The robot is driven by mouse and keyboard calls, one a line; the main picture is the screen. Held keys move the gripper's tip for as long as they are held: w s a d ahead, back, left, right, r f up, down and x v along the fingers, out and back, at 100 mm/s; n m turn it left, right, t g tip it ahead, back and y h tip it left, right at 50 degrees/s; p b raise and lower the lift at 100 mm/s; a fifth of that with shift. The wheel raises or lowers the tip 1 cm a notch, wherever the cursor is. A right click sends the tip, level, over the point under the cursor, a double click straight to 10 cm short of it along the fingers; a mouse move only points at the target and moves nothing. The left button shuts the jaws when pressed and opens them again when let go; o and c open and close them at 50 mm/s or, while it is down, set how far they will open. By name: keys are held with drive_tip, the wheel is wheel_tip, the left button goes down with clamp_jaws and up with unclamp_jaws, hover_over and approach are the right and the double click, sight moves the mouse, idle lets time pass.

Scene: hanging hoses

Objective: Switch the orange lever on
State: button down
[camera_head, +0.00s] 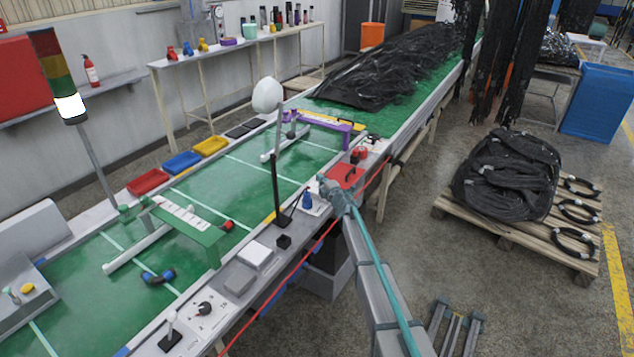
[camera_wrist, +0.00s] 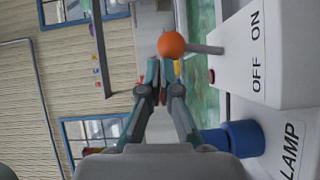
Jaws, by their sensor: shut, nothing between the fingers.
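The orange lever is a round orange ball (camera_wrist: 171,45) on a short grey stem, standing out from a white box (camera_wrist: 270,60) lettered ON and OFF. The box appears turned sideways in the wrist view. I cannot tell for sure which setting the lever is in. My gripper (camera_wrist: 163,88) is shut and empty, its fingertips just below the ball in that view; contact cannot be told. In the head view my gripper (camera_head: 325,186) is over the front edge of the green table, and I cannot make out the orange lever there.
A blue knob (camera_wrist: 242,138) on a box lettered LAMP lies beside the lever box. In the head view, a red box (camera_head: 345,176), a black post (camera_head: 274,185) and a blue knob (camera_head: 307,199) are close to my gripper. A green bridge (camera_head: 190,228) stands farther left.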

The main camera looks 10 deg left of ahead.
drive_tip(key=shift+w+d+r, duration=0.1)
drive_tip(key=shift+w+d, duration=0.15)
drive_tip(key=shift+w, duration=0.2)
drive_tip(key=shift+w+d+r, duration=0.1)
drive_tip(key=shift+w+d, duration=0.1)
drive_tip(key=shift+w, duration=0.25)
drive_tip(key=s+d+r+p, duration=0.2)
drive_tip(key=s+d+r, duration=0.1)
drive_tip(key=s+d, duration=0.2)
drive_tip(key=shift+s+d+r+p, duration=0.3)
drive_tip(key=shift+s, duration=0.95)
